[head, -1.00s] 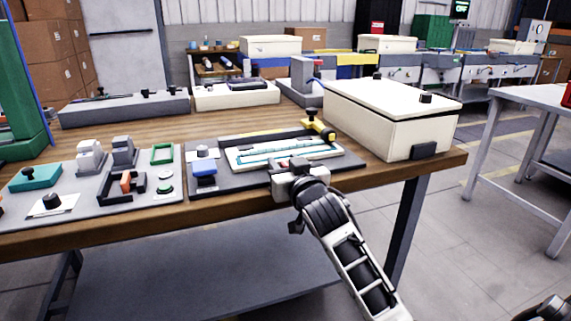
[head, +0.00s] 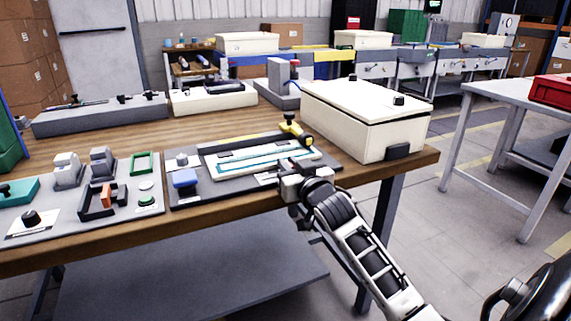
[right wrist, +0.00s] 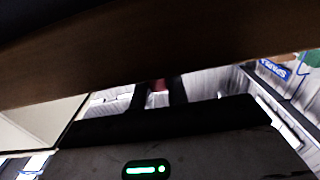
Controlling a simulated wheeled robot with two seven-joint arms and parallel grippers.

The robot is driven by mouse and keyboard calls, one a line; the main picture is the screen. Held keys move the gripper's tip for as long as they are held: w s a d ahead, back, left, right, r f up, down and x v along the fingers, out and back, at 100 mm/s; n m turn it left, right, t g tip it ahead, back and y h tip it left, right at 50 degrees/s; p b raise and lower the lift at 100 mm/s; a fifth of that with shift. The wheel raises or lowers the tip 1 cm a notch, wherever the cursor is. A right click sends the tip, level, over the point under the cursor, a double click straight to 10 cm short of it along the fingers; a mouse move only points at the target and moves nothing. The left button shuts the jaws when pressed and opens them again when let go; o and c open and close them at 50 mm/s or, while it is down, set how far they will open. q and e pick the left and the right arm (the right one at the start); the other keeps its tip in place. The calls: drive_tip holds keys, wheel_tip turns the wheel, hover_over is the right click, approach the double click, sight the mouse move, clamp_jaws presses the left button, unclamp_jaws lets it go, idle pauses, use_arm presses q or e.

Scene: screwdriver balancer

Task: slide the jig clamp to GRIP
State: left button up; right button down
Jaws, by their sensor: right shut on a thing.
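The dark jig plate (head: 212,194) lies at the table's front edge in the head view. It bears a white fixture with a teal-edged board (head: 262,158). A yellow piece with a black knob (head: 294,129) is at its back right, and a blue block (head: 184,178) at its front left. My right gripper (head: 294,172) is at the plate's front right. It is shut on a small part there, seemingly the jig clamp, which the gripper largely hides. In the right wrist view, a reddish patch (right wrist: 158,86) shows between the dark fingers. My left gripper is out of view.
A cream box (head: 365,118) stands right behind the jig. A grey panel (head: 65,222) with several small fixtures lies to the left. The wooden table edge (head: 150,228) runs just below the jig.

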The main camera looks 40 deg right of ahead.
drive_tip(key=c, duration=1.4)
unclamp_jaws()
drive_tip(key=shift+s+d, duration=0.1)
drive_tip(key=shift+d, duration=0.2)
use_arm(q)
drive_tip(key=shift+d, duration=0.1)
use_arm(e)
drive_tip(key=shift+o, duration=0.2)
drive_tip(key=shift+a, duration=0.1)
drive_tip(key=shift+s+a, duration=0.15)
drive_tip(key=shift+s, duration=0.3)
use_arm(q)
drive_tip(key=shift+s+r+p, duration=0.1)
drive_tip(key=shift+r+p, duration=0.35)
drive_tip(key=shift+p, duration=0.1)
use_arm(e)
drive_tip(key=v, duration=1.5)
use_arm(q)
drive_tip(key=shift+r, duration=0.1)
use_arm(e)
drive_tip(key=shift+r, duration=0.1)
